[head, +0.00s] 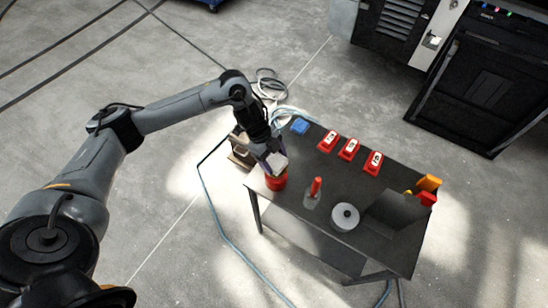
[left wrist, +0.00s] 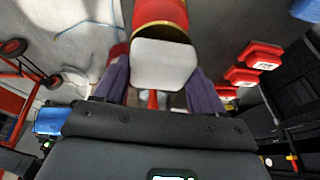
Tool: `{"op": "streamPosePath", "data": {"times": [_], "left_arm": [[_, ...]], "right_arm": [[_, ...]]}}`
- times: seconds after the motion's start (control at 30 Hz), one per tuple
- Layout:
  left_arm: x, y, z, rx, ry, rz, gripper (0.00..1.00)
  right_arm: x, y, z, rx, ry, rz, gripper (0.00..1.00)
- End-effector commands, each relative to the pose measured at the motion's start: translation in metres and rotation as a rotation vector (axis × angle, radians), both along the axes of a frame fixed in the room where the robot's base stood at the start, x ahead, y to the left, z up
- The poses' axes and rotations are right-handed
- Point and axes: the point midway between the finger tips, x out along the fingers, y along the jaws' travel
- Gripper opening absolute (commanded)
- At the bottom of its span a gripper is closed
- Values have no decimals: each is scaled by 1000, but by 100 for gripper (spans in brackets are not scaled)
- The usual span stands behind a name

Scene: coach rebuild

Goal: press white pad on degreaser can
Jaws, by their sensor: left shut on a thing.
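The white pad (left wrist: 162,64) is between the two fingers of my left gripper (left wrist: 160,85), which is shut on it. In the head view my left gripper (head: 273,160) holds the pad (head: 278,164) at the top of the red degreaser can (head: 276,182), at the table's left side. In the left wrist view the red can (left wrist: 160,14) with a yellowish rim is right beyond the pad. The pad covers part of the can, and I cannot tell whether they touch. My right gripper does not show.
On the dark table (head: 330,220) are a red-handled tool (head: 315,187), a white round roll (head: 345,217), a blue item (head: 300,126) and three red labelled blocks (head: 349,149). A dark box-like panel (head: 392,212) stands at the right. A hose lies on the floor.

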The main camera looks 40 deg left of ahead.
Motion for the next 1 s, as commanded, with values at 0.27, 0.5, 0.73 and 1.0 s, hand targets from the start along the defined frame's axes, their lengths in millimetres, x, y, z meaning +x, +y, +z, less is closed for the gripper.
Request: {"op": "streamPosePath", "data": {"times": [0.27,0.5,0.73,1.0], "left_arm": [[0,0,0,0,0,0,46],[0,0,-1,0,0,0,46],[0,0,-4,0,0,0,46],[0,0,-7,0,0,1,46]], "right_arm": [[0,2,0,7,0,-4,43],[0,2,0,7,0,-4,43],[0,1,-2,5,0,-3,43],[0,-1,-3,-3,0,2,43]]}}
